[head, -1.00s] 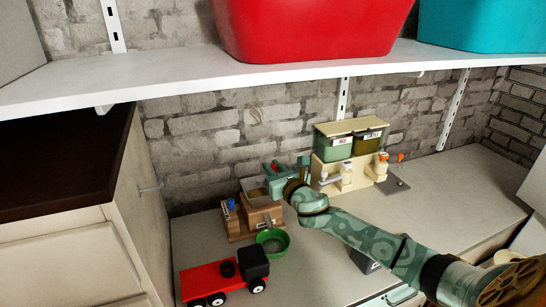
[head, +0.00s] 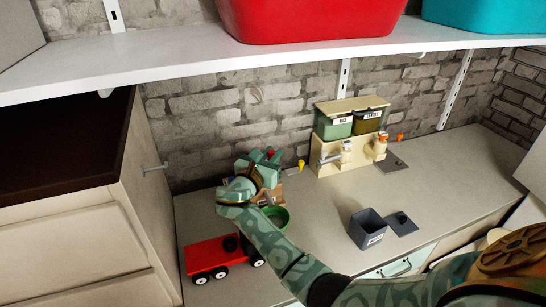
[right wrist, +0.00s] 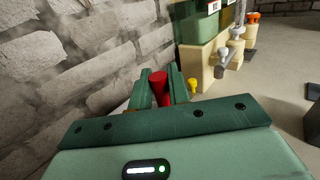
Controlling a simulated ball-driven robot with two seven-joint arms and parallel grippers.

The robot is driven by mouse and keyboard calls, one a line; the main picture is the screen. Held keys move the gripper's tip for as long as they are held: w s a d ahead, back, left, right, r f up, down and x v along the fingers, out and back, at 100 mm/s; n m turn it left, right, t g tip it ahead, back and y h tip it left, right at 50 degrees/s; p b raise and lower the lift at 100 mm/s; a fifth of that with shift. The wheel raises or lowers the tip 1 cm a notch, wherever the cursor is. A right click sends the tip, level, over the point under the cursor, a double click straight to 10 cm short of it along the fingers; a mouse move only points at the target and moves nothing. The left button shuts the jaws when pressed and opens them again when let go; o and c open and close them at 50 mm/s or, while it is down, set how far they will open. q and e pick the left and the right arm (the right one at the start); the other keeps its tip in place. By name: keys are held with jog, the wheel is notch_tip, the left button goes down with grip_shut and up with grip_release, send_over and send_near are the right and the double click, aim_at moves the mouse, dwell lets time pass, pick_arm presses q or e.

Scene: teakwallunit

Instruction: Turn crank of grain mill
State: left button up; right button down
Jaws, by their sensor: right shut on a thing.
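The grain mill (head: 277,191) is a small wooden box on the counter by the brick wall, mostly hidden behind my right arm in the head view. My right gripper (head: 268,156) is above the mill, with its fingers around a red knob (head: 271,152), which seems to be the crank's handle. In the right wrist view the red knob (right wrist: 159,88) stands between the two green fingers. The crank arm itself is hidden. A green bowl (head: 283,217) sits in front of the mill, partly covered by my arm. My left gripper is not in view.
A yellow knob (head: 301,163) shows just right of the mill. A red toy truck (head: 222,256) stands at the front left. A cream dispenser (head: 330,157) with green bins stands right of the mill, and a grey box (head: 367,229) is nearer. A white shelf (head: 190,77) runs overhead.

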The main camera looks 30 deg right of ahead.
jog(key=m+g+b, duration=0.1)
jog(key=g+b, duration=0.1)
jog(key=a+m+g+h+b, duration=0.1)
jog(key=m+g+b, duration=0.1)
jog(key=m+g+h+b, duration=0.1)
jog(key=g+b, duration=0.1)
jog(key=shift+a+f, duration=0.3)
jog(key=shift+s+a+r+m+g+b, duration=0.15)
jog(key=shift+r+m+g+b, duration=0.1)
jog(key=shift+m+g+b, duration=0.6)
jog(key=c, duration=1.4)
grip_release()
